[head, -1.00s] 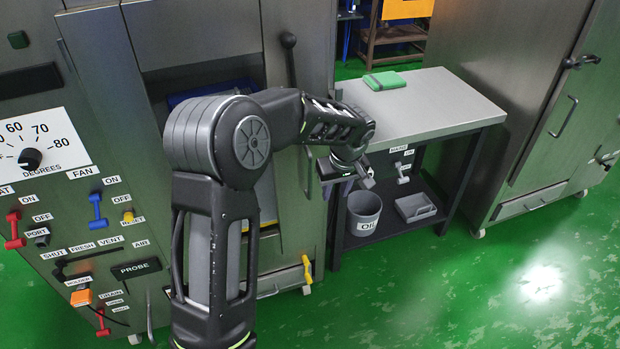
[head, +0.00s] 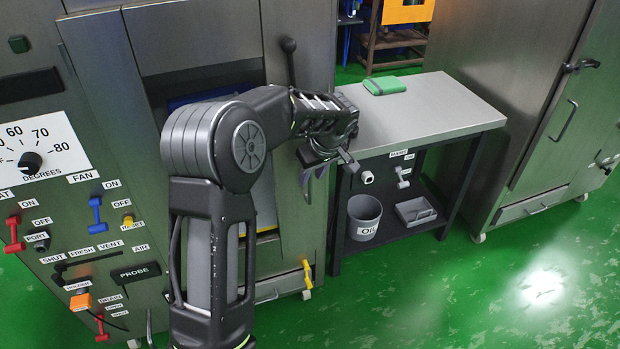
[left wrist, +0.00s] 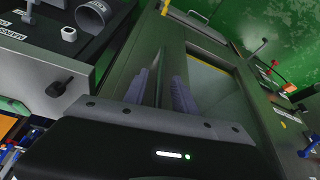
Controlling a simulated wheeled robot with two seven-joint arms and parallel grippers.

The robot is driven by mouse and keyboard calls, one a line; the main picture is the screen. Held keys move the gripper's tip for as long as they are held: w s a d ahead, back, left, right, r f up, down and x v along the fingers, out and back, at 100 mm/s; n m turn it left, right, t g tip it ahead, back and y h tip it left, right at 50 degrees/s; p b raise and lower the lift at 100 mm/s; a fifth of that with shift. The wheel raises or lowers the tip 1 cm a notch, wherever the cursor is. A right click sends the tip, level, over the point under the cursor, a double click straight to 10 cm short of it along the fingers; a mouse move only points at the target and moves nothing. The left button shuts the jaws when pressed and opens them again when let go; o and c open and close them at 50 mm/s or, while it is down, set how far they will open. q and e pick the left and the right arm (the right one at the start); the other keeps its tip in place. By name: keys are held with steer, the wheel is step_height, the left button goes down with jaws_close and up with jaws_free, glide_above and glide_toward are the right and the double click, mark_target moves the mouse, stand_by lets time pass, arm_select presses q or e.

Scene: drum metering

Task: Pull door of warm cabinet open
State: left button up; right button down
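The warm cabinet (head: 90,140) is the grey metal cabinet at the left with a degrees dial. Its door (head: 292,215) looks closed, with a dark window partly behind my arm and a black ball-topped lever (head: 289,62) above. My left gripper (head: 314,172) is in front of the door's right part, fingers pointing down and toward it. In the left wrist view, my left gripper (left wrist: 161,78) has its two ribbed fingers apart, with a thin upright bar (left wrist: 165,70) between them. Whether the fingers touch the bar is unclear. My right gripper is out of view.
A bench (head: 430,110) with a green item (head: 385,85) on top stands close to the right of the cabinet. An oil bucket (head: 364,217) and a tray (head: 415,212) sit on its lower shelf. Another metal cabinet (head: 540,120) is farther right. The green floor in front is clear.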

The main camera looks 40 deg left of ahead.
arm_select(q)
steer(key=shift+x, duration=1.35)
jaws_close()
stand_by(0.4)
